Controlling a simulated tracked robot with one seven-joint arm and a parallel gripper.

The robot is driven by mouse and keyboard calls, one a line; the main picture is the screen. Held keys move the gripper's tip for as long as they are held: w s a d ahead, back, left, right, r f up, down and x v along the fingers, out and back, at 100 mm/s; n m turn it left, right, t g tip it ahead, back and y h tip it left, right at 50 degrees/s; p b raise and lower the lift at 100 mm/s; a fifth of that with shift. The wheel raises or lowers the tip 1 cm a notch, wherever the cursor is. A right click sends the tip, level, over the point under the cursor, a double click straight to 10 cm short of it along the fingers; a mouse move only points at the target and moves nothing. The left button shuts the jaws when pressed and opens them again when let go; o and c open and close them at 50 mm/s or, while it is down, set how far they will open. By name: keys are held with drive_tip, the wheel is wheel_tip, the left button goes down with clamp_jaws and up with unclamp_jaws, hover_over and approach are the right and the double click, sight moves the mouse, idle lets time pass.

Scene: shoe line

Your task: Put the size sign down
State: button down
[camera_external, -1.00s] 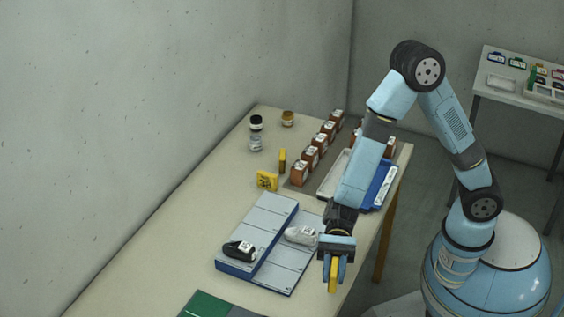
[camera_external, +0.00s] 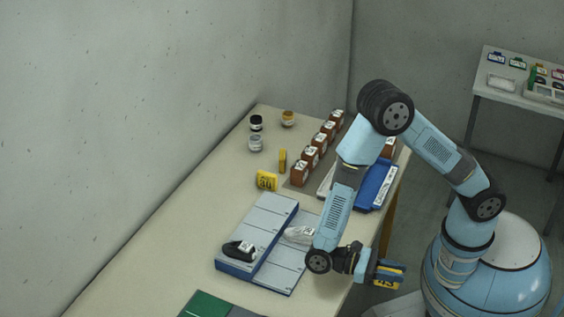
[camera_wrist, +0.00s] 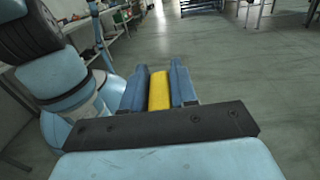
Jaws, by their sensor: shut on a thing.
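The size sign (camera_external: 384,284) is a yellow block with dark digits on its face. My gripper (camera_external: 388,273) is shut on it and holds it in the air off the right side of the table, beside my base. In the wrist view the sign (camera_wrist: 159,91) shows as a yellow bar between the two blue fingers of my gripper (camera_wrist: 160,88). The digits are too small to read surely.
Two more yellow signs (camera_external: 266,181) (camera_external: 282,161) stand on the table (camera_external: 165,235). A stepped grey-and-blue rack (camera_external: 262,240) holds a black shoe (camera_external: 239,249) and a white shoe (camera_external: 299,234). Brown boxes (camera_external: 311,156), a blue tray (camera_external: 377,185) and jars (camera_external: 256,143) stand farther back.

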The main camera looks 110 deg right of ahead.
drive_tip(key=d+f+n+h, duration=0.2)
drive_tip(key=d+n+h, duration=1.4)
drive_tip(key=h, duration=0.6)
drive_tip(key=w+d+r+n+t+h, duration=0.5)
drive_tip(key=w+d+n+t+h, duration=0.3)
drive_tip(key=t, duration=0.3)
drive_tip(key=w+a+r+n+t+y, duration=0.3)
drive_tip(key=w+r+n+t, duration=0.2)
drive_tip(key=w+t, duration=0.35)
drive_tip(key=w+a+r+n+t+y, duration=0.3)
drive_tip(key=w+r+n+t, duration=0.25)
drive_tip(key=w+t, duration=0.35)
drive_tip(key=g, duration=0.2)
hover_over(233, 287)
drive_tip(key=shift+t, duration=0.25)
wheel_tip(233, 287, down, 15)
drive_tip(key=shift+s+f, duration=0.15)
drive_tip(key=shift+d+f, duration=0.1)
drive_tip(key=shift+f, duration=0.15)
drive_tip(key=shift+w+f, duration=0.2)
drive_tip(key=shift+f, duration=1.3)
